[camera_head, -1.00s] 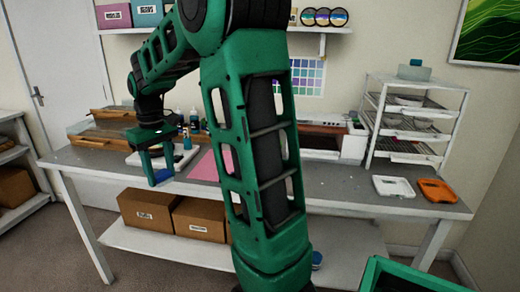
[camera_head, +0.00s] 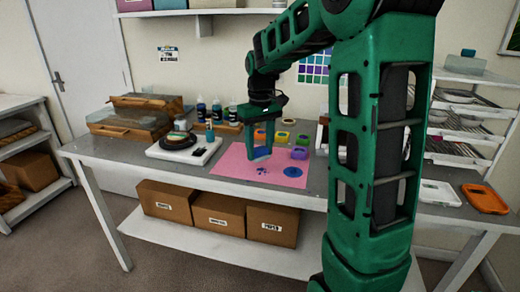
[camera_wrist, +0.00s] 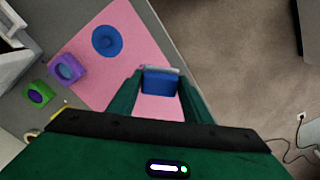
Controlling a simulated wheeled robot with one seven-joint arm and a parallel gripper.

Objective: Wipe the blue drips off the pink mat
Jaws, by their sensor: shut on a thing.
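The pink mat (camera_head: 235,160) lies on the grey table. Dark blue drips (camera_head: 262,171) lie in a small cluster on its front part. A round blue disc (camera_head: 293,172) sits on the mat to their right; it also shows in the wrist view (camera_wrist: 107,40). My gripper (camera_head: 261,150) is shut on a blue block (camera_head: 262,153), perhaps a sponge, and holds it over the mat, behind the drips. In the wrist view the blue block (camera_wrist: 160,82) sits between the fingers (camera_wrist: 159,85). I cannot tell whether it touches the mat. The drips do not show in the wrist view.
Small coloured moulds, including a purple one (camera_head: 299,153), stand at the mat's back right. A white board (camera_head: 184,151) with a dark round item lies to the left. Bottles (camera_head: 217,110) and wooden trays (camera_head: 130,122) stand behind. A white rack (camera_head: 470,110) is at the right.

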